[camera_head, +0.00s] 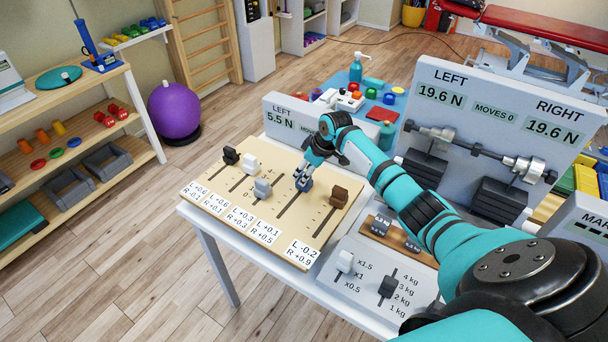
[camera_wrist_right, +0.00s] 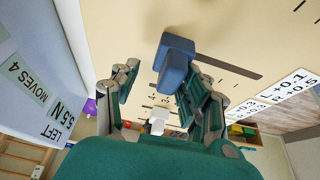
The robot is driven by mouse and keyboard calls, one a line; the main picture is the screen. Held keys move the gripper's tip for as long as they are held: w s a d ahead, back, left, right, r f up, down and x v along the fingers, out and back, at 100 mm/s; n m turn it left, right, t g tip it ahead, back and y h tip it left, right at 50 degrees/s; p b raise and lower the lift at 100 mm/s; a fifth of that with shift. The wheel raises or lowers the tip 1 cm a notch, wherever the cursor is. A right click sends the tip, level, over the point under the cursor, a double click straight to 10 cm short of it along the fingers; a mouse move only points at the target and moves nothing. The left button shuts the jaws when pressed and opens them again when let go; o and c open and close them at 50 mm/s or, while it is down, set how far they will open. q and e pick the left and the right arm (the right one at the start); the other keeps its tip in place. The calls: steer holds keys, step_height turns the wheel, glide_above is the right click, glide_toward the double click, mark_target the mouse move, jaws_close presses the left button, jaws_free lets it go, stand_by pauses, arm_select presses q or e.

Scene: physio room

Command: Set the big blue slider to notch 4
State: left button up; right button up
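The big blue slider knob (camera_head: 304,185) stands on a slot in the beige slider board (camera_head: 215,206). Bare slot runs from it toward the board's front edge; the notch marks are too small to read. My right gripper (camera_head: 308,172) reaches down at the knob from behind. In the right wrist view the gripper (camera_wrist_right: 160,85) is open, and the blue knob (camera_wrist_right: 175,62) stands between the fingertips, closer to the right-hand finger. I cannot tell whether they touch. My left gripper is not in view.
Beside the blue knob are a grey-blue knob (camera_head: 263,188) and a brown knob (camera_head: 339,197). White (camera_head: 249,163) and black (camera_head: 230,156) knobs stand farther left. A display panel (camera_head: 283,118) reading LEFT 5.5 N stands behind the board. A lower panel with two sliders (camera_head: 360,284) lies to the right.

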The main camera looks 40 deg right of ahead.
steer(key=shift+s+a+f, duration=0.1)
steer(key=shift+a+f, duration=0.05)
steer(key=shift+s+r, duration=0.1)
steer(key=shift+r, duration=0.15)
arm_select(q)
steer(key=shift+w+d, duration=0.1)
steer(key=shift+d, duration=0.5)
arm_select(e)
steer(key=v, duration=1.1)
steer(key=shift+r, duration=0.3)
